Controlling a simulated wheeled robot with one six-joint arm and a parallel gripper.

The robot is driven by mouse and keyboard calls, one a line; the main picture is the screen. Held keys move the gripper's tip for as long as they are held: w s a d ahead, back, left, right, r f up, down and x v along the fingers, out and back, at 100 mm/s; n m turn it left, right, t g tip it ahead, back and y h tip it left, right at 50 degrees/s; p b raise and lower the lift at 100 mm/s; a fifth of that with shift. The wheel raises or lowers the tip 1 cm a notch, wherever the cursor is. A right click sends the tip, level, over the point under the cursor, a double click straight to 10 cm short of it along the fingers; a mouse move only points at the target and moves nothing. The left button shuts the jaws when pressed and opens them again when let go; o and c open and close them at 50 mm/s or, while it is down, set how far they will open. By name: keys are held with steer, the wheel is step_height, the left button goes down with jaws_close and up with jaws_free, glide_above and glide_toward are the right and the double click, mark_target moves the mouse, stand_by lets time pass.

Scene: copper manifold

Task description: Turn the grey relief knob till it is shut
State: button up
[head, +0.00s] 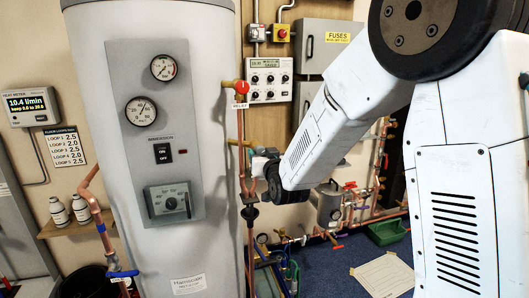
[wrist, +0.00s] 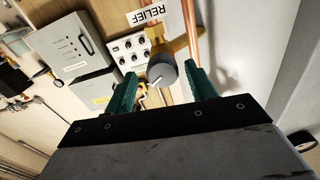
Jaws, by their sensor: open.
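The grey relief knob (wrist: 163,70) shows in the wrist view, with a white pointer line on its face. It sits on a brass valve body (wrist: 185,42) beside copper pipes. A white RELIEF label (wrist: 152,15) appears upside down above it. My gripper (wrist: 163,84) is open, its two green fingers on either side of the knob in the picture, with gaps at both sides. I cannot tell how deep the fingers reach. In the head view my gripper (head: 262,160) is small and partly hidden by my wrist; I cannot make out the grey knob there.
The tall grey cylinder (head: 100,70) with its gauge panel stands left of my gripper. A white control box (head: 269,78) and a grey fuse cabinet (head: 325,45) hang on the wall behind. Copper pipes run close by. A sheet of paper (head: 383,276) lies on the blue floor.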

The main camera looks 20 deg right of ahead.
steer(key=shift+w+a, duration=0.15)
steer(key=shift+w, duration=0.95)
steer(key=shift+c, duration=0.4)
